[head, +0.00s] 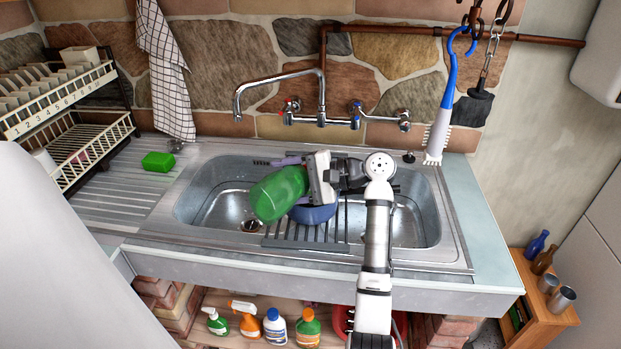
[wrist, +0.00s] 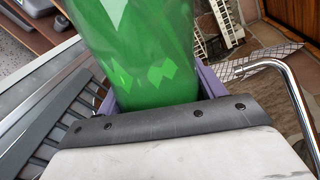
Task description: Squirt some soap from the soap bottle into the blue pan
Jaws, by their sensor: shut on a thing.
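The green soap bottle (head: 279,194) is held tilted over the sink, with its broad body toward the lower left in the head view. My gripper (head: 299,174) is shut on it; its purple fingers lie on either side of the bottle. In the wrist view the green bottle (wrist: 145,50) fills the upper middle between the fingers (wrist: 155,90). The blue pan (head: 316,214) sits below the gripper on the dark rack across the sink, partly covered by the bottle and my gripper. The bottle's nozzle is not visible, and I see no soap.
The metal sink (head: 420,205) surrounds the rack (head: 300,244). The faucet (head: 320,110) arches behind it. A green sponge (head: 158,162) lies on the left drainboard, beside a dish rack (head: 90,150). A blue brush (head: 447,100) hangs at the right. Several bottles stand on the shelf below.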

